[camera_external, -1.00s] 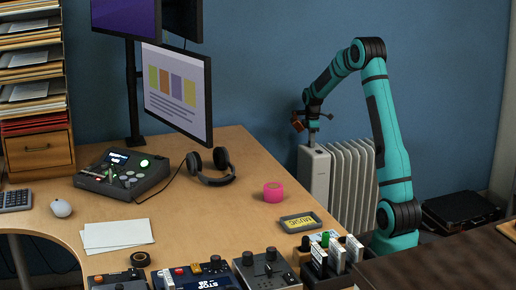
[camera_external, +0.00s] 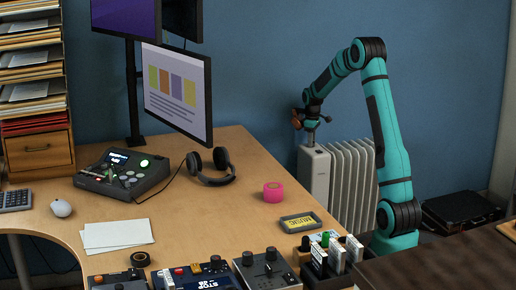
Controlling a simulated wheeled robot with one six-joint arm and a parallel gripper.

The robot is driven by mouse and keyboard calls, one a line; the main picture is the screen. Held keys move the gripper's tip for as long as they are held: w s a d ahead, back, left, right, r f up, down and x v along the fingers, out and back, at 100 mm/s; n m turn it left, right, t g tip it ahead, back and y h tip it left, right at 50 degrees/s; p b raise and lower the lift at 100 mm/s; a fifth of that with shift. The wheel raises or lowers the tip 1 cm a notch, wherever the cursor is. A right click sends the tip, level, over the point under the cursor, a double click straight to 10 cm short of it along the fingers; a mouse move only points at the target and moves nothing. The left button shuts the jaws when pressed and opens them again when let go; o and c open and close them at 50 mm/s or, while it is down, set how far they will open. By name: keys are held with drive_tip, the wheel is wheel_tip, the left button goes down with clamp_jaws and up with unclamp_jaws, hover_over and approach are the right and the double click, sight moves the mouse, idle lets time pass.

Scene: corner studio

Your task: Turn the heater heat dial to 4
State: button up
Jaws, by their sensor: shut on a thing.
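The heater (camera_external: 347,182) is a white finned radiator standing on the floor behind the desk, against the blue wall. My gripper (camera_external: 311,140) points down at the top of the heater's left end panel, where it is shut on what appears to be the heat dial. The dial itself is too small and too covered by the gripper to make out. Its numbers and setting cannot be read from here.
The wooden desk (camera_external: 210,225) stands to the left of the heater. A black case (camera_external: 462,212) lies on the floor at the right.

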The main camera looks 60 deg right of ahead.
drive_tip(key=o, duration=1)
drive_tip(key=shift+c, duration=0.2)
wheel_tip(320, 180, up, 17)
drive_tip(key=shift+r, duration=0.2)
